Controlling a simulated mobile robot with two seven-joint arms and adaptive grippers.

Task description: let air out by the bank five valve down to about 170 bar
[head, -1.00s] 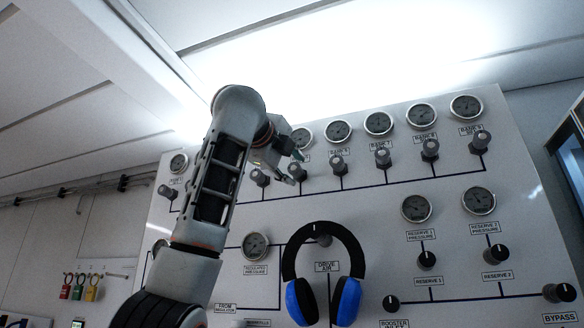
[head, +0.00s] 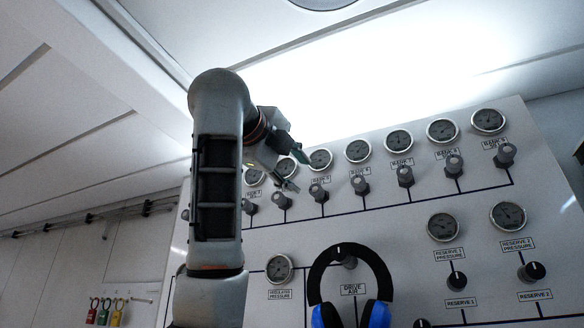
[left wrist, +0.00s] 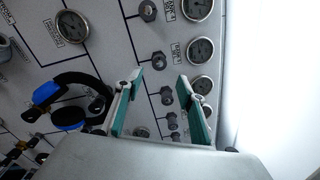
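The panel (head: 385,210) carries a row of round gauges with dark valve knobs below them. The blurred label that seems to read BANK 5 is under one gauge (head: 320,160), and its knob (head: 319,193) shows clear below it. The gauge's needle is too small to read. My left gripper (head: 299,170) is open and empty, just left of this knob in the head view. In the left wrist view its two teal fingers (left wrist: 160,82) are spread, with several knobs in the gap beyond them; a middle one (left wrist: 167,95) has no readable label. My right gripper is not in view.
Blue and black headphones (head: 322,262) hang over the drive air knob below the row. Neighbouring bank knobs (head: 360,185) stand close on either side. Reserve gauges (head: 443,227) and knobs are lower right. Coloured padlocks (head: 104,311) hang on the far left wall.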

